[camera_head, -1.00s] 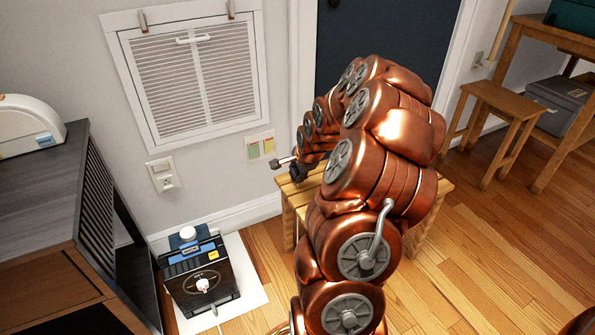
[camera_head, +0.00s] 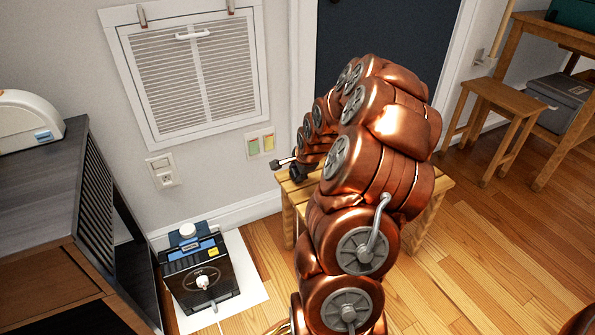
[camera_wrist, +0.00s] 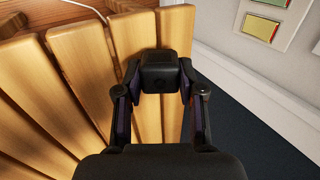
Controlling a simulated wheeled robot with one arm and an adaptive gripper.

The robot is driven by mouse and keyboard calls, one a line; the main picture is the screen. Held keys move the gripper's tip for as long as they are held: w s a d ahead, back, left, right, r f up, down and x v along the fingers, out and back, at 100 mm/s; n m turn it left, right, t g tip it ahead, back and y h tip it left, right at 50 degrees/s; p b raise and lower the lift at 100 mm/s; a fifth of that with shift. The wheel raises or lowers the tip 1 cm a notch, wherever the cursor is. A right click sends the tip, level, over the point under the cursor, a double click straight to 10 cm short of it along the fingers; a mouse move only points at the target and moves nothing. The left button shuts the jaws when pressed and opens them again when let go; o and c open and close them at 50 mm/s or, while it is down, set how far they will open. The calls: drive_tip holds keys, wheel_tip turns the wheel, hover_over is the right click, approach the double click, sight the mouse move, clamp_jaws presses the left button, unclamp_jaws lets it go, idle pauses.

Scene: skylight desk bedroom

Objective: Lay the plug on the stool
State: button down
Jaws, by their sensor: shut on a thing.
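The plug is a dark, boxy block (camera_wrist: 161,57) held between the fingertips of my gripper (camera_wrist: 160,78) in the wrist view. My gripper is shut on it, over the slatted wooden stool (camera_wrist: 75,65). I cannot tell whether the plug touches the slats. In the head view, the stool (camera_head: 294,193) stands near the wall, largely hidden behind my copper arm.
A black device (camera_head: 200,275) stands on a white sheet on the floor at left, beside a dark cabinet (camera_head: 82,190). Wall outlets (camera_head: 163,171) are behind. Another wooden stool (camera_head: 505,98) stands at right.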

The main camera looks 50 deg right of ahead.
drive_tip(key=shift+f, duration=0.15)
drive_tip(key=c, duration=0.6)
unclamp_jaws()
drive_tip(key=v, duration=1.2)
idle(0.3)
drive_tip(key=s+a+r+n+g+y+p, duration=0.15)
drive_tip(key=a+r+n+p, duration=0.35)
drive_tip(key=a+r+p, duration=0.5)
drive_tip(key=s+a+r+n+g+y+p, duration=0.1)
drive_tip(key=s+a+r+n+g+p, duration=0.3)
drive_tip(key=a+r+p, duration=0.6)
drive_tip(key=s+a+r+n+p, duration=0.4)
drive_tip(key=s+a+r+p, duration=0.1)
drive_tip(key=s+r+p, duration=0.1)
drive_tip(key=s+a+r+n+g+p, duration=0.1)
drive_tip(key=s+a+r+n+p, duration=0.3)
drive_tip(key=r, duration=0.5)
drive_tip(key=s+a+r+n+p, duration=0.4)
drive_tip(key=s+a+r+p, duration=0.2)
drive_tip(key=s+r+p, duration=0.1)
drive_tip(key=shift+s+a+r+n+g+h+p, duration=0.1)
drive_tip(key=shift+s+r+n+g+h+p, duration=0.1)
drive_tip(key=shift+s+p, duration=0.25)
drive_tip(key=shift+s+a+r+n+g+h+p, duration=0.1)
drive_tip(key=shift+s+n+g+h+p, duration=0.15)
drive_tip(key=shift+p, duration=0.3)
